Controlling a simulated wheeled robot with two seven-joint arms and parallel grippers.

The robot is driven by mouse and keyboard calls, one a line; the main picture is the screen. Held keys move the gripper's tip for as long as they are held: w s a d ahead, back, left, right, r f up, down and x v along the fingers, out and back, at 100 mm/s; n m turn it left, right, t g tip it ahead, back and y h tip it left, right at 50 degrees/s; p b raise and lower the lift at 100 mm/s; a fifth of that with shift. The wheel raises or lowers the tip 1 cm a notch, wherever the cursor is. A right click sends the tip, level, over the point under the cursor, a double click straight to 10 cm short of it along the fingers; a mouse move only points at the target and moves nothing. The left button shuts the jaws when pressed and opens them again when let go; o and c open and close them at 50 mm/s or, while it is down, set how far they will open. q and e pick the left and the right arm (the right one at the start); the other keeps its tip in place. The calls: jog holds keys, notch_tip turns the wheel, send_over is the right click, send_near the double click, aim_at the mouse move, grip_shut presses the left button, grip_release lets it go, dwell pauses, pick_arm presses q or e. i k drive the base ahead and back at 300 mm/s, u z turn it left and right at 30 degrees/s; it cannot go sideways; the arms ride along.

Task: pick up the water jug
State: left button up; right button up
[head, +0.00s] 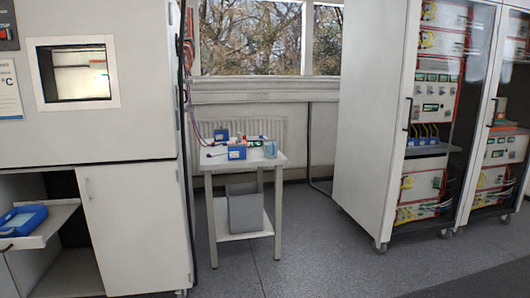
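A small, translucent bluish container (270,149), which looks like the water jug, stands upright at the right end of a small white table (209,161). It is far off and small, so I cannot make out a handle or its contents. Blue and other small items stand to its left on the same tabletop. Neither of my grippers is in view.
A grey bin (246,212) sits on the table's lower shelf. A large white chamber (135,150) stands at the left, with a blue tray (22,220) on its pulled-out shelf. Tall glass-doored cabinets (375,120) stand at the right. The grey floor (330,265) in front is clear.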

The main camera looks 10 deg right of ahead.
aim_at(271, 144)
jog(key=z, duration=0.15)
jog(key=k, duration=0.2)
jog(key=z, duration=1.75)
jog(key=i, duration=0.45)
jog(key=u, duration=0.35)
jog(key=i, duration=3.45)
jog(key=u, duration=1.4)
jog(key=i, duration=1.4)
jog(key=u, duration=1.4)
